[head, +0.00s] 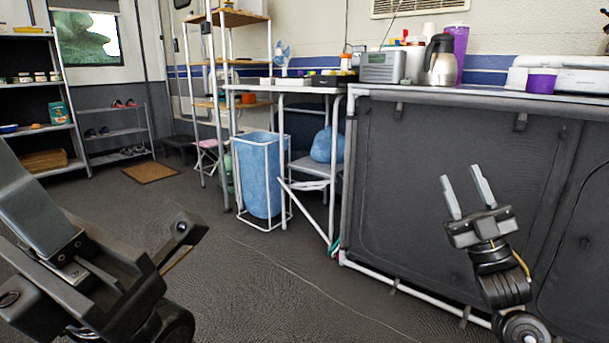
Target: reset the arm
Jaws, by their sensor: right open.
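My right gripper (466,192) is at the right of the head view, in front of the dark cabinet. Its two light grey fingers point up and stand apart, with nothing between them. My left arm fills the lower left corner, close to the camera. A flat grey part of it and dark links show, but I cannot make out two fingertips or a gap there. Neither arm visibly holds a thing.
A dark fabric cabinet (430,190) with a white frame stands at the right, with a kettle (441,62) and radio (382,67) on top. A blue bin (260,175) stands mid-view. Shelves (38,125) stand at the left.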

